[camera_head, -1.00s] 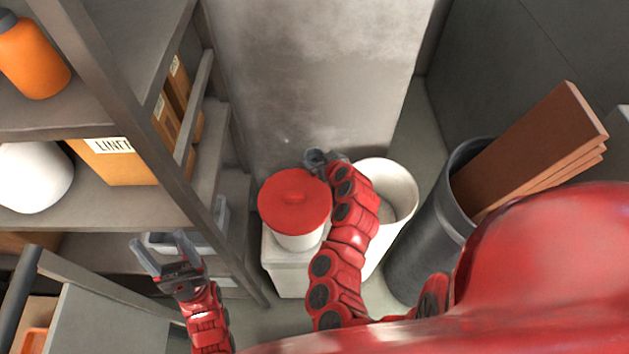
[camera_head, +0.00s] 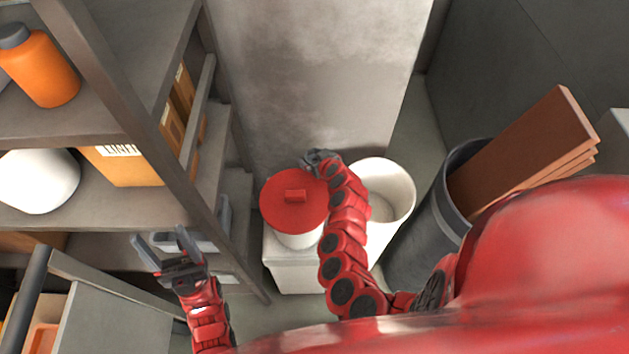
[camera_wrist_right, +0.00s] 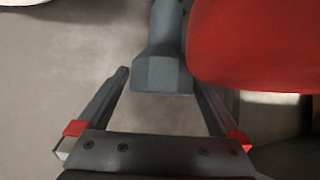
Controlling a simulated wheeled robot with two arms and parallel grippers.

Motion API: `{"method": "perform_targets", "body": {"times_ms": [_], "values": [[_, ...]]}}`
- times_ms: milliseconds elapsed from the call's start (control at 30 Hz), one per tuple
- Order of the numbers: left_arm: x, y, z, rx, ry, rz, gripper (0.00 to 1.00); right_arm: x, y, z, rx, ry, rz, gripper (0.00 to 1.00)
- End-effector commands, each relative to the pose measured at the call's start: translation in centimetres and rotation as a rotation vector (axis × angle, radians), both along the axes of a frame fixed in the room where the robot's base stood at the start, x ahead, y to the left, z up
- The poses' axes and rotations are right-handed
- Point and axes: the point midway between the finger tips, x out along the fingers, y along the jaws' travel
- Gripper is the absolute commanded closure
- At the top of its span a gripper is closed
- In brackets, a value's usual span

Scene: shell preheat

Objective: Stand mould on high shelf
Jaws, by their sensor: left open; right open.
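No thing in view is clearly a mould. My right gripper (camera_head: 320,157) is beside the far right rim of a red lid (camera_head: 283,212), in front of the grey wall. In the right wrist view my right gripper (camera_wrist_right: 160,84) is open. A dark grey block (camera_wrist_right: 163,66) shows between its fingertips, and I cannot tell what it is or whether they touch. The red lid (camera_wrist_right: 255,45) fills that view's upper right. My left gripper (camera_head: 160,240) is open and empty at the front of the shelf rack, near a pale tray (camera_head: 200,243).
The shelf rack (camera_head: 150,205) at left holds an orange bottle (camera_head: 42,70), a white rounded thing (camera_head: 35,180) and cardboard boxes (camera_head: 125,165). A white bin (camera_head: 398,180) stands right of my right arm. A dark bin (camera_head: 425,245) holds brown boards (camera_head: 525,150). Bare floor shows between them.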

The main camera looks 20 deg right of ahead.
Motion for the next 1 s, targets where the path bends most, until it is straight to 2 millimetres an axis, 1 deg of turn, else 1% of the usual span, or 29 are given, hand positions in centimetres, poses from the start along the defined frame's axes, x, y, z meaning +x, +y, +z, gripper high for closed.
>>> {"method": "perform_targets", "body": {"times_ms": [67, 100, 167, 200, 267, 300, 367, 400, 467, 500, 633, 1000], "values": [[0.01, 0.0, -0.01, 0.0, 0.0, 0.0, 0.31, -0.01, 0.03, -0.01, 0.0, 0.0, 0.0, 0.0], [0.0, 0.0, -0.01, 0.0, 0.0, 0.0, 0.31, -0.02, 0.04, -0.02, 0.001, 0.0, 0.001, 0.04], [0.0, 0.0, -0.01, 0.0, 0.0, 0.0, 0.31, -0.02, 0.05, -0.02, 0.001, 0.0, 0.001, 0.14], [0.01, 0.0, -0.01, 0.0, 0.0, 0.0, 0.31, -0.02, 0.06, -0.02, 0.001, 0.0, 0.001, 0.22], [0.01, 0.0, -0.02, 0.0, 0.0, 0.0, 0.31, -0.02, 0.06, -0.02, 0.001, 0.0, 0.001, 0.32], [0.0, 0.0, -0.01, 0.0, 0.0, 0.0, 0.31, -0.03, 0.07, -0.02, 0.0, 0.001, 0.001, 0.4], [0.0, 0.0, -0.01, 0.0, 0.0, 0.0, 0.31, -0.02, 0.06, -0.02, 0.001, 0.0, 0.001, 0.5], [0.01, 0.0, -0.02, 0.0, 0.0, 0.0, 0.31, -0.03, 0.07, -0.02, 0.0, 0.001, 0.001, 0.58], [0.01, 0.0, -0.01, 0.0, 0.0, 0.0, 0.31, -0.03, 0.08, -0.02, 0.0, 0.001, 0.001, 0.68], [0.01, 0.0, -0.01, 0.0, 0.0, 0.0, 0.31, -0.02, 0.06, -0.02, 0.0, 0.001, 0.001, 0.76], [0.0, 0.0, -0.01, 0.0, 0.0, 0.0, 0.31, -0.03, 0.07, -0.03, 0.0, 0.001, 0.001, 0.99], [0.01, 0.0, -0.01, 0.0, 0.0, 0.0, 0.31, -0.01, 0.08, 0.03, 0.001, 0.0, 0.002, 1.0]]}}
